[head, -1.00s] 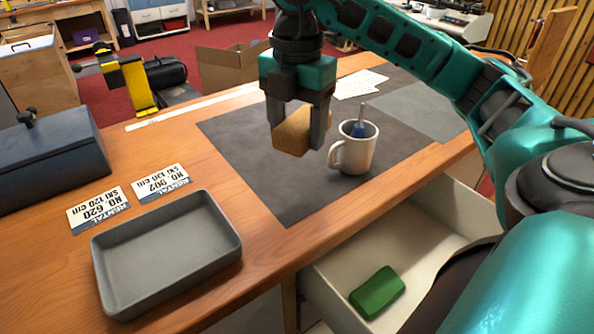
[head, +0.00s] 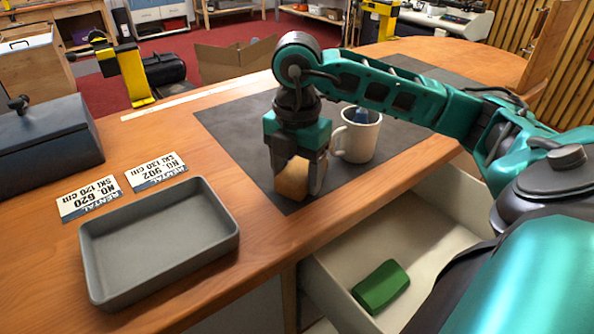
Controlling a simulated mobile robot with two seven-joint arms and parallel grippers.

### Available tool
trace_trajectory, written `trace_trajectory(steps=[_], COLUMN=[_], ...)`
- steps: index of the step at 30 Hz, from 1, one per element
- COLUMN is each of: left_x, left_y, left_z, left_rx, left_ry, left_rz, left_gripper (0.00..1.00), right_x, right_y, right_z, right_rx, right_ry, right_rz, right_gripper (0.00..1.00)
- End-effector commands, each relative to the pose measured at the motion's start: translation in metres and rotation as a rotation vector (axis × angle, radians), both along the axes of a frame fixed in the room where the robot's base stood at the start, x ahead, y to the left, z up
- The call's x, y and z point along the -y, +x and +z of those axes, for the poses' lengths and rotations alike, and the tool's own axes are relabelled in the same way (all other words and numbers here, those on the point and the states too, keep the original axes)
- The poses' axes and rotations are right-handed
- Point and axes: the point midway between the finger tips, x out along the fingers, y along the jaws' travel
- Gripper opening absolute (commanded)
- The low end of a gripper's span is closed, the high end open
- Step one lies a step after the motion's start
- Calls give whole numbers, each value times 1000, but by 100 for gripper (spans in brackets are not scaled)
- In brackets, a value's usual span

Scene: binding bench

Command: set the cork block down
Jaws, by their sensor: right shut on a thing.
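The cork block (head: 291,179) is a tan block between the fingers of my right gripper (head: 298,178). My right gripper is shut on it, fingers pointing down, over the near part of the dark grey mat (head: 240,140). The block is low, at or just above the mat; I cannot tell whether it touches. The gripper's fingers hide part of the block. My left gripper is not in view.
A white mug (head: 357,138) with a blue item in it stands just right of the gripper. A grey tray (head: 160,290) and two rental cards (head: 157,172) lie to the left. An open drawer (head: 420,235) below the front edge holds a green block (head: 381,287).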

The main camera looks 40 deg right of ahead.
Motion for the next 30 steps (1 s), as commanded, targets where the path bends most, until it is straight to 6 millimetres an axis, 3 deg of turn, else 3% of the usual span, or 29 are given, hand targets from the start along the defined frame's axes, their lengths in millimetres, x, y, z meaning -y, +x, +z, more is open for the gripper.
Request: trace_trajectory(steps=[5,6,14,23,26,30], left_x=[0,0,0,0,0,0], left_y=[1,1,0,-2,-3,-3], left_z=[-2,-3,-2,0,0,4], left_rx=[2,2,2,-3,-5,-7], left_ry=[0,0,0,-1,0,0], left_rz=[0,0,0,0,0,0], left_gripper=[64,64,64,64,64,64], right_x=[0,0,0,0,0,0], right_y=[0,0,0,0,1,1], right_z=[-4,-4,-3,1,12,40], right_rx=[0,0,-1,0,3,6], right_ry=[0,0,0,0,1,1], right_rz=[0,0,0,0,0,1], right_gripper=[34,64,89,89,89,89])
